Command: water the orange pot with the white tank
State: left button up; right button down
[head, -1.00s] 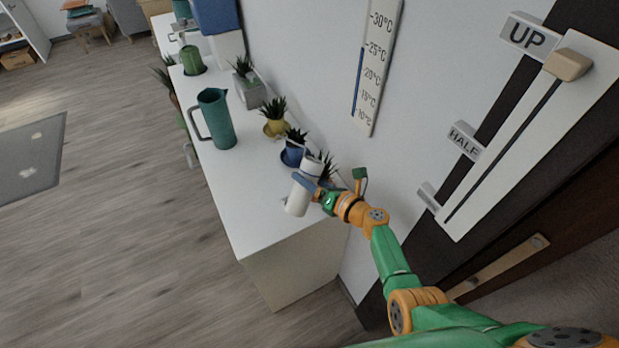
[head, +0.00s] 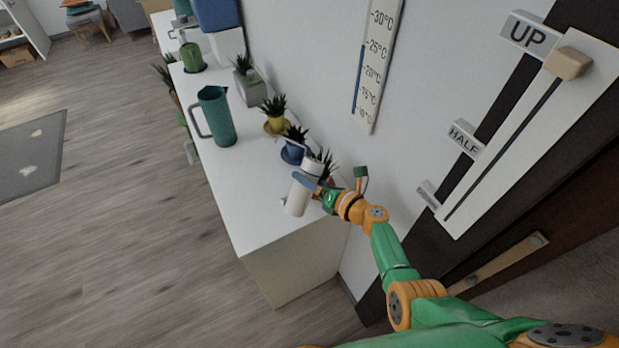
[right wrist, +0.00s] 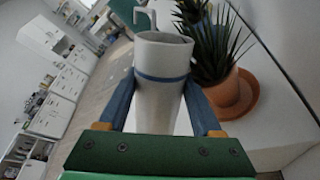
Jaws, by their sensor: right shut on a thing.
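My right gripper (head: 312,187) is shut on the white tank (head: 298,198), at the near end of the white desk. In the right wrist view the white tank (right wrist: 162,84) stands between the blue fingers, with its open top and a hooked spout or handle showing. The orange pot (right wrist: 224,92) sits on an orange saucer just right of the tank in that view, with a spiky green plant in it. In the head view the orange pot is mostly hidden behind the tank and gripper; its plant leaves (head: 324,163) show. My left gripper is not in view.
On the white desk (head: 245,195) stand a blue pot (head: 293,150), a yellow pot (head: 274,124), a grey pot (head: 250,90) and a tall teal pitcher (head: 217,117). A thermometer (head: 375,70) and a lever panel (head: 520,130) are on the wall at right.

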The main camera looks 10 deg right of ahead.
jog(key=shift+f+m+g+p, duration=0.15)
jog(key=shift+m+g+p, duration=0.25)
jog(key=shift+m+p, duration=0.35)
dwell(1.1)
jog(key=shift+m+g+y, duration=0.4)
jog(key=shift+m+y, duration=0.1)
jog(key=shift+m, duration=0.25)
dwell(0.6)
jog(key=shift+f, duration=0.1)
dwell(0.4)
jog(key=shift+m, duration=0.4)
jog(key=shift+w+r+m+g+y, duration=0.1)
jog(key=shift+r+m+g+y, duration=0.1)
jog(key=shift+m+g+y, duration=0.4)
dwell(3.3)
